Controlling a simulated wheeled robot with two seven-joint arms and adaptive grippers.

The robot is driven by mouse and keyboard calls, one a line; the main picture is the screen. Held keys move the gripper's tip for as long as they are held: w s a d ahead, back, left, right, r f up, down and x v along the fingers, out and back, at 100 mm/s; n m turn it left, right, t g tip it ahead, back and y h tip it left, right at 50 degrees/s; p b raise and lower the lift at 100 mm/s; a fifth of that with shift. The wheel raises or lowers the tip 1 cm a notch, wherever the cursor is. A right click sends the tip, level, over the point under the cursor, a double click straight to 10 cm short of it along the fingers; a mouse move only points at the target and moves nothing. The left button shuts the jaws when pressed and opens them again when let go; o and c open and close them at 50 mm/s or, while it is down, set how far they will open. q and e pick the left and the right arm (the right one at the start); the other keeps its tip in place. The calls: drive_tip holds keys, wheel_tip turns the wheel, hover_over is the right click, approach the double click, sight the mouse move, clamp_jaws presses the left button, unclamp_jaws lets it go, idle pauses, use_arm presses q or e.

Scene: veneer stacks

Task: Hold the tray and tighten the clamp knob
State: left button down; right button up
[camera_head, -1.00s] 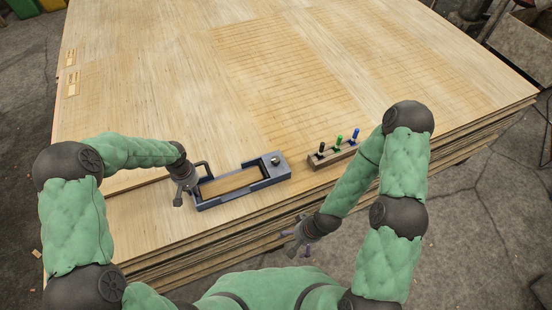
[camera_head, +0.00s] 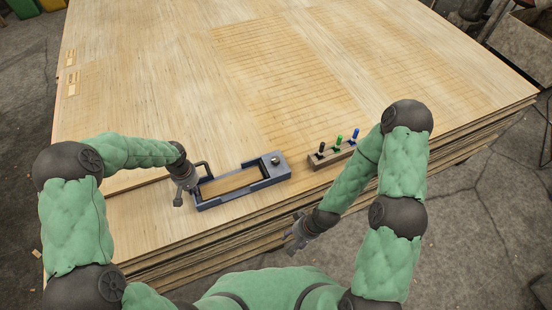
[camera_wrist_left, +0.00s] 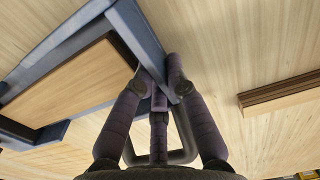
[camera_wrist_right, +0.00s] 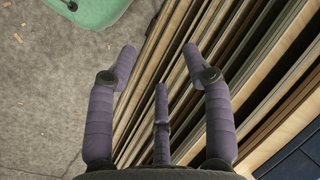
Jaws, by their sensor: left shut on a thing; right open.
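The blue-grey tray (camera_head: 240,196) lies on the veneer stack near its front edge, with a wooden board (camera_head: 228,184) inside. The clamp knob (camera_head: 275,160) is a small dark round part at the tray's right end. My left gripper (camera_head: 186,190) is shut on the tray's left end. In the left wrist view its fingers (camera_wrist_left: 160,75) close around the tray's rim, beside the handle bar. My right gripper (camera_head: 296,238) is open and empty in front of the stack, below and right of the tray. In the right wrist view its fingers (camera_wrist_right: 157,65) are spread, with stack edges behind.
A wooden block (camera_head: 332,156) with black, green and blue upright tools stands right of the tray, near my right forearm. The layered stack edge (camera_head: 215,250) lies close to my right gripper. The veneer top (camera_head: 250,70) behind the tray is clear.

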sight(276, 159)
drive_tip(key=w+d+r+n+g+h, duration=0.1)
drive_tip(key=w+r+n+h, duration=0.1)
drive_tip(key=w+r, duration=0.2)
drive_tip(key=w+d+r+n+g+h, duration=0.1)
drive_tip(key=w+r+n+h, duration=0.1)
drive_tip(key=w, duration=0.4)
drive_tip(key=w+d+r+n+g+h, duration=0.1)
drive_tip(key=w+d+r+n+h, duration=0.1)
drive_tip(key=w+r+n, duration=0.2)
drive_tip(key=shift+w+r, duration=0.9)
drive_tip(key=shift+r, duration=0.15)
drive_tip(key=w+a+r+m+t, duration=0.1)
drive_tip(key=w+a+r, duration=0.1)
drive_tip(key=w+r, duration=0.1)
drive_tip(key=w+a+r+t+y, duration=0.1)
drive_tip(key=w+a+r, duration=0.2)
drive_tip(key=w+a+r+m+t+y, duration=0.1)
drive_tip(key=w+a+r, duration=0.2)
drive_tip(key=shift+w+r+m, duration=0.15)
drive_tip(key=shift+w+m, duration=0.15)
drive_tip(key=shift+w, duration=0.1)
drive_tip(key=shift+a+f, duration=0.1)
drive_tip(key=shift+f, duration=3.85)
drive_tip(key=c, duration=0.8)
